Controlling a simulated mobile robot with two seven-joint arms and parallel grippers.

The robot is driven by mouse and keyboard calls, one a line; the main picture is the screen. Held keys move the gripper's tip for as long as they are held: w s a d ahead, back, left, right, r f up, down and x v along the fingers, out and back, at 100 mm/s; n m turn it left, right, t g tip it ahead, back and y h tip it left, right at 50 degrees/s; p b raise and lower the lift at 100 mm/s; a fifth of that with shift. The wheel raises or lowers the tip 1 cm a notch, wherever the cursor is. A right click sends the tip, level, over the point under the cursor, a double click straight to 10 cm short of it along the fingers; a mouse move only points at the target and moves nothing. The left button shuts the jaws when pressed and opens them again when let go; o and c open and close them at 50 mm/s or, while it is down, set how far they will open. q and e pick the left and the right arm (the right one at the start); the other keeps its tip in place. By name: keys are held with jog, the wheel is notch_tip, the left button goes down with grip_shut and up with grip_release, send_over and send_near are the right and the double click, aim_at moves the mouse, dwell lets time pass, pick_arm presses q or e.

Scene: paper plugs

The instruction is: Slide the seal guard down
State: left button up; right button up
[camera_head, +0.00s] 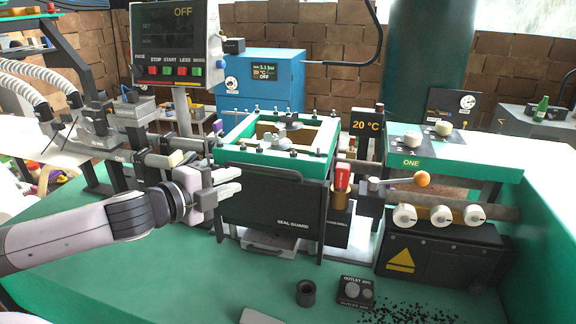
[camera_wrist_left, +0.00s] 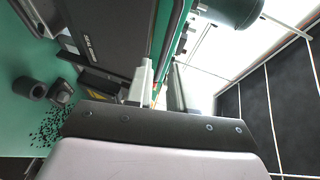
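The seal guard (camera_head: 262,203) is a black panel with white lettering on the front of the green-topped frame (camera_head: 275,165). Its upper edge sits just below the green rim, and a gap shows under it above a grey tray. My left gripper (camera_head: 238,181) is at the panel's upper left, with its two fingers apart and pointing right. In the left wrist view the fingers (camera_wrist_left: 163,85) stand apart with a gap between them, and the lettered dark panel (camera_wrist_left: 105,32) is to their left. I cannot tell whether a finger touches the panel. My right gripper is not in view.
A lever with an orange knob (camera_head: 422,179) and a red-topped part (camera_head: 341,178) stand right of the frame. A control screen (camera_head: 178,40) is behind left. A dark cup (camera_head: 306,293), a small outlet box (camera_head: 355,292) and black granules (camera_head: 410,313) lie on the green table (camera_head: 190,285).

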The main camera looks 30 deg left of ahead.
aim_at(258, 169)
pick_arm(q)
jog(key=shift+w+d+r, duration=0.1)
jog(key=shift+w+d, duration=0.05)
jog(key=shift+w, duration=0.5)
jog(key=shift+w+d+r, duration=0.1)
jog(key=shift+w+d, duration=0.05)
jog(key=shift+w, duration=0.5)
jog(key=shift+p+x, duration=0.75)
jog(key=shift+x, duration=1.65)
jog(key=shift+f, duration=0.1)
grip_shut()
